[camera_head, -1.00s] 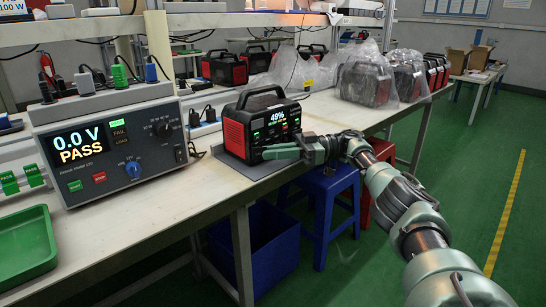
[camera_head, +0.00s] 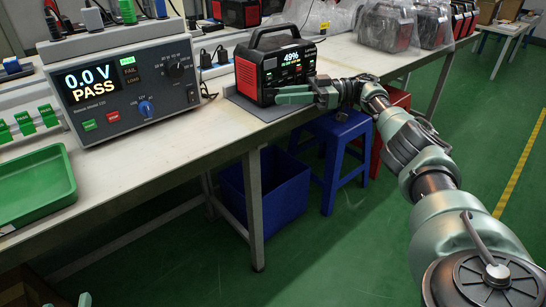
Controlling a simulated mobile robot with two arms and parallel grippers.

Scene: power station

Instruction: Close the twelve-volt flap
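The power station (camera_head: 250,78) is a red and black box with a top handle and a lit display reading 49%. It stands upright on the bench. The twelve-volt flap is too small to make out, and my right gripper covers the lower front of the station. My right gripper (camera_head: 293,96) is pale green and points left, in front of that lower front face. Whether it touches the station or is open or shut is unclear. A small pale green tip (camera_head: 85,299) at the bottom left edge looks like part of my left gripper.
A grey tester (camera_head: 125,95) showing 0.0 V PASS stands left of the station. A green tray (camera_head: 35,187) lies at the bench's left. Bagged units (camera_head: 387,27) stand behind. A blue stool (camera_head: 338,135) and a blue bin (camera_head: 265,185) are under the bench. Bench space before the tester is clear.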

